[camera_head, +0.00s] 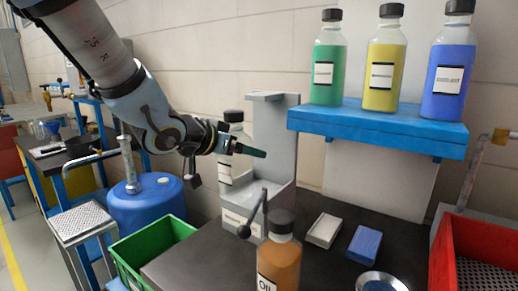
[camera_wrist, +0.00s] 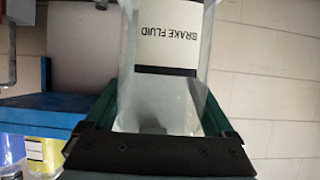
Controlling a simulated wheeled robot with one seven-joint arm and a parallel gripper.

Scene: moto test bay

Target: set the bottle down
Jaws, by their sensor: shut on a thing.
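The clear bottle (camera_head: 225,172) has a black cap and a white label, and the gripper hides part of it in the head view. In the wrist view the bottle (camera_wrist: 165,102) shows the words BRAKE FLUID upside down. My gripper (camera_head: 247,150) is shut on it, with a green finger on each side in the wrist view (camera_wrist: 160,118). The bottle looks upright, beside the left side of a grey stand (camera_head: 277,140) with a lever. Its bottom is hard to make out, so I cannot tell whether it touches anything.
An amber oil bottle (camera_head: 279,262) stands at the front of the dark bench (camera_head: 190,262). White and blue blocks (camera_head: 324,230) and a round metal dish (camera_head: 381,282) lie right. A blue shelf (camera_head: 380,128) holds three bottles. A green crate (camera_head: 150,250) and red bin (camera_head: 480,235) flank the bench.

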